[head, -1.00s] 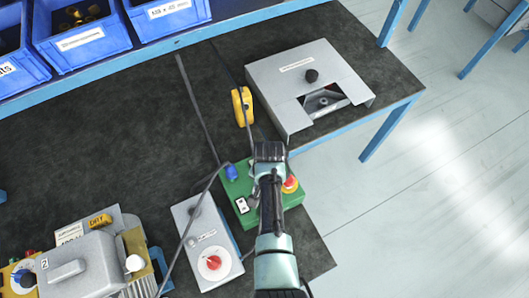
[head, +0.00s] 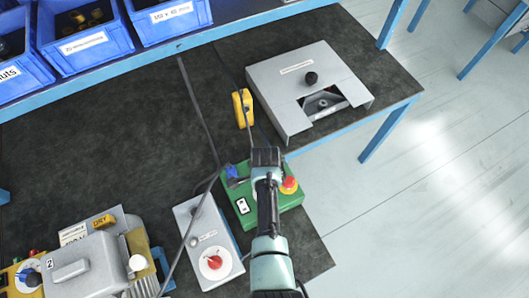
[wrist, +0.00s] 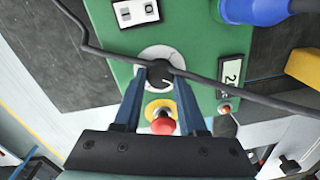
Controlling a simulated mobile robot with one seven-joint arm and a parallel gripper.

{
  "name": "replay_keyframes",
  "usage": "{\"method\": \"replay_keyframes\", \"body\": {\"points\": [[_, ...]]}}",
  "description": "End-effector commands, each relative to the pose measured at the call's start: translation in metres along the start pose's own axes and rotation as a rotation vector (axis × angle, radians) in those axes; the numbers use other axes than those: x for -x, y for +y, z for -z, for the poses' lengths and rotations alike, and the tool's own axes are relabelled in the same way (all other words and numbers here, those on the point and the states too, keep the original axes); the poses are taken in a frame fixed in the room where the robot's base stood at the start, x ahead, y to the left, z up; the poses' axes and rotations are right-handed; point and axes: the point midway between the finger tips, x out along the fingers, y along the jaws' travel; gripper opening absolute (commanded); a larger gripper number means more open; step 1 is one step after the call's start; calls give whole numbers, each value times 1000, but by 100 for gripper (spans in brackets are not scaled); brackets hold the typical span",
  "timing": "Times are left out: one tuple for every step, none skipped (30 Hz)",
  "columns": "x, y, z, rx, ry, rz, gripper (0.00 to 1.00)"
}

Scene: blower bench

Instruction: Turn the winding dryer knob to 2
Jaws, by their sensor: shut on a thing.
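A green control box (head: 290,200) stands on the bench below my arm. In the wrist view its black knob (wrist: 163,76) sits on a round white dial (wrist: 150,53). My gripper (wrist: 160,74) is shut on this knob, one finger on each side. In the head view my gripper (head: 265,157) and arm cover the knob. The knob has a light mark, but the dial figures are too small or hidden to read.
A red mushroom button (wrist: 163,122) on yellow is beside the knob. A dark cable (wrist: 265,98) crosses close by. A blue plug (head: 232,171), a white switch (head: 242,206) and a grey box with a red knob (head: 214,262) are near. A grey housing (head: 310,85) stands behind.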

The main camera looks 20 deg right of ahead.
Motion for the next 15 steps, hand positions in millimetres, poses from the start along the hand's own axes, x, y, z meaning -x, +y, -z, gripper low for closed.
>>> {"method": "replay_keyframes", "body": {"points": [[2,-2,0,-27,3,4,0],[1,-2,0,-43,3,4,0],[1,-2,0,-65,4,4,0],[1,-2,0,-78,5,4,0],[1,-2,0,-91,5,4,0],[1,-2,0,-106,6,4,0],[1,-2,0,-117,6,4,0],[1,-2,0,-126,7,4,0],[1,-2,0,-136,7,4,0],[1,-2,0,-144,7,4,0],[1,-2,0,-150,8,4,0],[1,-2,0,-156,8,4,0],[1,-2,0,-160,8,4,0],[1,-2,0,-163,8,4,0],[1,-2,0,-166,8,4,0]]}}
